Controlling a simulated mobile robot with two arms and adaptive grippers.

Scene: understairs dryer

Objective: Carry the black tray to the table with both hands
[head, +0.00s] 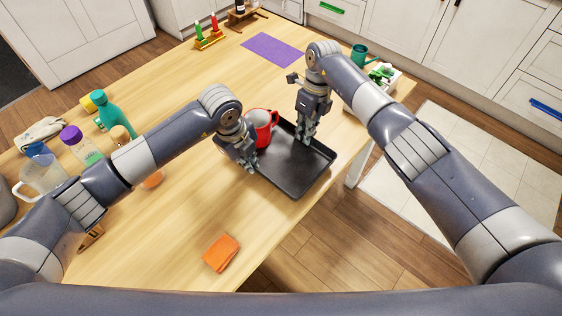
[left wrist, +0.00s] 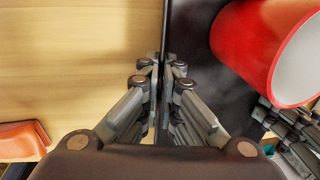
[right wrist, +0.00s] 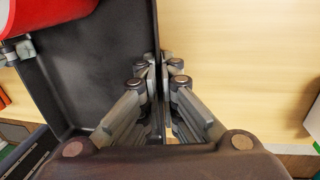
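The black tray (head: 290,172) is at the table's right edge, with a red mug (head: 262,120) standing in its far left part. I cannot tell whether the tray touches the tabletop. My left gripper (head: 250,167) is shut on the tray's near left rim; the thin rim runs between its fingers in the left wrist view (left wrist: 163,85). My right gripper (head: 306,140) is shut on the opposite, far right rim, which shows between its fingers in the right wrist view (right wrist: 160,85). The mug also shows in the left wrist view (left wrist: 250,45), beside the left fingers. The wooden table (head: 185,215) is below.
An orange cloth (head: 221,253) lies near the table's front edge. Bottles and a clear jug (head: 45,175) stand at the left. A purple mat (head: 273,50) and a candle holder (head: 210,40) are at the back. A white planter (head: 385,80) is at the far right corner. Floor lies open at the right.

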